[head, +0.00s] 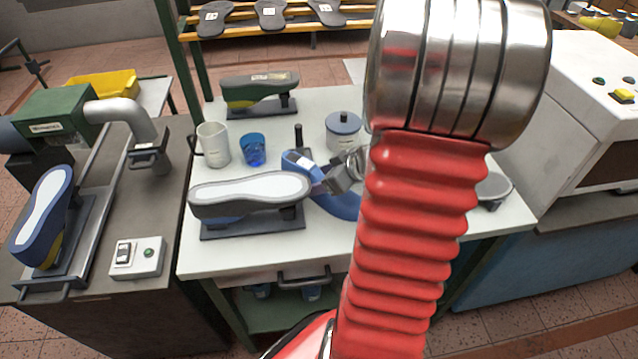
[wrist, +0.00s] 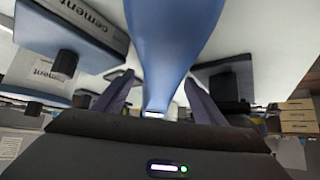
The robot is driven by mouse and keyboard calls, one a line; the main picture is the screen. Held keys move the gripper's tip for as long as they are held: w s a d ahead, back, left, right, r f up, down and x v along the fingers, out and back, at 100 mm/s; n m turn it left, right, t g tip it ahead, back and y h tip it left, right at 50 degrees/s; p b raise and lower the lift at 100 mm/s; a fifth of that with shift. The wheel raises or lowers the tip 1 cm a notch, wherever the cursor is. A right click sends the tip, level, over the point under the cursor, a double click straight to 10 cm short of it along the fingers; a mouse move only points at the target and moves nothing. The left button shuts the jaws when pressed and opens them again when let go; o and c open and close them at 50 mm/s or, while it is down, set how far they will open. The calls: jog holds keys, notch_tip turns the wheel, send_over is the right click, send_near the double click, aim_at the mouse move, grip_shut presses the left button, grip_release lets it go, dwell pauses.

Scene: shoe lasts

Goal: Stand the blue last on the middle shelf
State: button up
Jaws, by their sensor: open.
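The blue last is on the white bench, partly hidden behind my gripper and arm in the head view (head: 340,206). In the wrist view the blue last (wrist: 172,40) runs down between my two fingers. My gripper (head: 328,184) is open around its narrow part; the fingers (wrist: 160,98) stand one on each side, with a gap visible at least on the left. Whether either finger touches it, I cannot tell. I cannot tell for certain which board is the middle shelf; a yellow rack (head: 250,17) carrying dark soles stands behind the bench.
A grey last (head: 250,190) with a white sole stands just left of the blue one. A mug (head: 213,145), a blue cup (head: 252,149) and a lidded jar (head: 343,130) stand behind. A green last (head: 258,88) is at the back. A white machine (head: 580,110) stands right.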

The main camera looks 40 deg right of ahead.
aim_at(317, 172)
grip_shut()
dwell(0.8)
jog(key=shift+r, duration=5.05)
